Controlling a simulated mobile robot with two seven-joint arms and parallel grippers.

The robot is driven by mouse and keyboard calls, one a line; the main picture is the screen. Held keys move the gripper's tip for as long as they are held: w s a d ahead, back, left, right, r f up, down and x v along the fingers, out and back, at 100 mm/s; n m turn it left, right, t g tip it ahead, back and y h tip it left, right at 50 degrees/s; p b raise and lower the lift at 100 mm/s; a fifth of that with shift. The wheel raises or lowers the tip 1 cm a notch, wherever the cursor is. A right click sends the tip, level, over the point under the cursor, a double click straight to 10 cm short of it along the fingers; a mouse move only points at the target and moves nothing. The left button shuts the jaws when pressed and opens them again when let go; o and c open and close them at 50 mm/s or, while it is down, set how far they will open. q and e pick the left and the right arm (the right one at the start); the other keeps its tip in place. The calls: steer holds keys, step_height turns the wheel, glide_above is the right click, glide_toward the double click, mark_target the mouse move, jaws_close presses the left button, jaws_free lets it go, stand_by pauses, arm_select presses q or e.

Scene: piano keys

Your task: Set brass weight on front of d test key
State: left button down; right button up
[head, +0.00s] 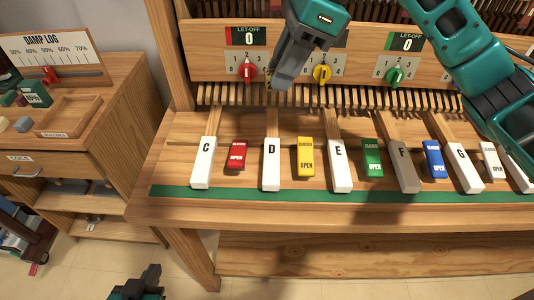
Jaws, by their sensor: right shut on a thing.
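The D test key (271,165) is a white key in the row on the bench, between the red and yellow OPEN tabs. Nothing rests on its front. My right gripper (279,84) is above and behind the D key, in front of the let-off panel, with its fingers pointing down. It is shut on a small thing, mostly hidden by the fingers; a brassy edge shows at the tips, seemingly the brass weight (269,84). My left gripper (140,285) is low at the bottom left, below the bench edge; its fingertips are not clear.
White keys C (203,163) and E (340,168) flank D. Red (237,155) and yellow (305,157) tabs stand close beside it. The let-off panel (210,62) with knobs rises behind. A green strip (180,192) runs along the front. A drawer cabinet (75,150) stands left.

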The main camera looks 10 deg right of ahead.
steer(key=shift+w+r+m, duration=0.25)
steer(key=shift+r+m, duration=0.35)
steer(key=shift+r, duration=0.1)
steer(key=b, duration=0.1)
glide_above(271, 161)
steer(key=d, duration=0.1)
steer(key=f, duration=1.4)
steer(key=shift+s+d+f, duration=0.15)
steer(key=shift+s+f, duration=0.1)
steer(key=shift+f, duration=0.05)
step_height(271, 161, down, 4)
steer(key=shift+f, duration=0.55)
arm_select(q)
steer(key=shift+x, duration=0.8)
steer(key=shift+d+b, duration=0.1)
steer(key=shift+b, duration=0.2)
arm_select(e)
steer(key=shift+f, duration=0.2)
steer(key=o, duration=1)
steer(key=shift+r, duration=0.1)
arm_select(q)
steer(key=shift+d, duration=0.1)
